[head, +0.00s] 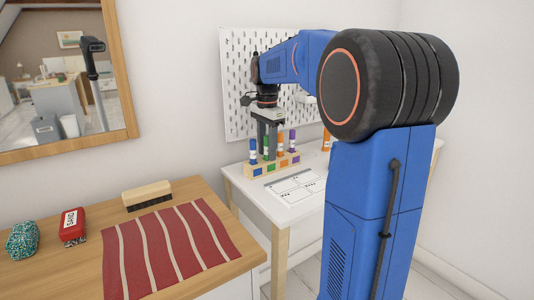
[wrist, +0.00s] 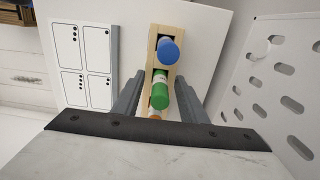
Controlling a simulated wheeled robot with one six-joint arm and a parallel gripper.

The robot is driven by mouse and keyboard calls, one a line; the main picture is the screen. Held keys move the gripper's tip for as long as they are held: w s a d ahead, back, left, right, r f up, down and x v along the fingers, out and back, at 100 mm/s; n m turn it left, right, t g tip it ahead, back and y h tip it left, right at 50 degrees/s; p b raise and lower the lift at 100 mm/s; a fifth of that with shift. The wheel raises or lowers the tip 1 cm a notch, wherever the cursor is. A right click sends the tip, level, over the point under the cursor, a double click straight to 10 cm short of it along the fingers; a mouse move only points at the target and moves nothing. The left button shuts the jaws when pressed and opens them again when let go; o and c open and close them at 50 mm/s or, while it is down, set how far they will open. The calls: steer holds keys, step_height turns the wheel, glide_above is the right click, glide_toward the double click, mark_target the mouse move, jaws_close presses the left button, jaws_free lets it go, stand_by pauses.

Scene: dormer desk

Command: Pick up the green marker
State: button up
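The green marker (wrist: 160,92) stands in a wooden marker holder (head: 262,171), between a blue marker (head: 253,153) and an orange marker (head: 280,146). My gripper (head: 267,150) is over the holder, pointing down. In the wrist view its two fingers stand apart on either side of the green marker, with a visible gap to it on each side. The gripper is open and holds nothing. In the head view, the fingers partly hide the green marker. The blue marker (wrist: 167,50) and part of the orange marker (wrist: 154,117) also show in the wrist view.
A card with boxes (head: 295,187) lies in front on the white desk (head: 250,189). A pegboard (head: 238,88) is behind. An orange item (head: 326,140) stands to the right, partly hidden by my arm.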

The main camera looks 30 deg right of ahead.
steer(key=shift+c, duration=0.4)
jaws_close()
steer(key=shift+r, duration=0.15)
step_height(320, 180, up, 10)
steer(key=shift+f, duration=0.15)
